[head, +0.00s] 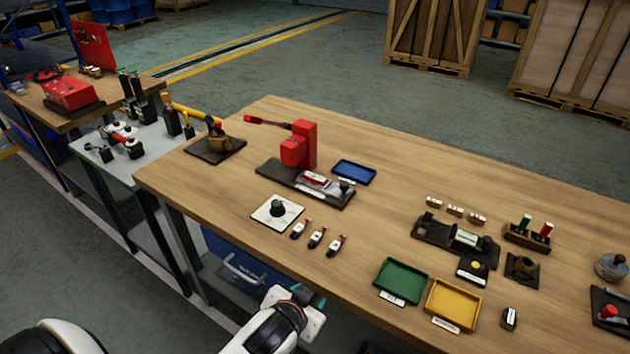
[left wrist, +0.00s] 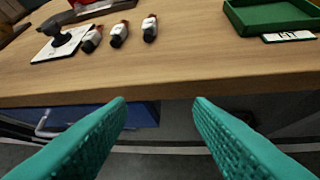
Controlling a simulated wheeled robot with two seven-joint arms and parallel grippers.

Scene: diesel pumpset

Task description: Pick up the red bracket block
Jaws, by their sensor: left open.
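I cannot tell for sure which piece is the red bracket block. A tall red L-shaped piece with a side lever (head: 303,145) stands on a dark base (head: 325,193) on the wooden table. A small red and silver piece (head: 318,180) lies on the same base, in front of it. My left gripper (head: 312,301) is at the table's front edge, well short of both. In the left wrist view its teal fingers (left wrist: 160,112) are wide apart with nothing between them. Neither red piece can be clearly made out there. My right gripper is not in view.
Several small white-and-dark parts (head: 317,237) and a white plate with a black knob (head: 277,211) lie between my left gripper and the base. A blue tray (head: 354,172) is behind. Green (head: 401,281) and yellow (head: 452,304) trays stand right. The table's front edge (left wrist: 160,92) is close.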

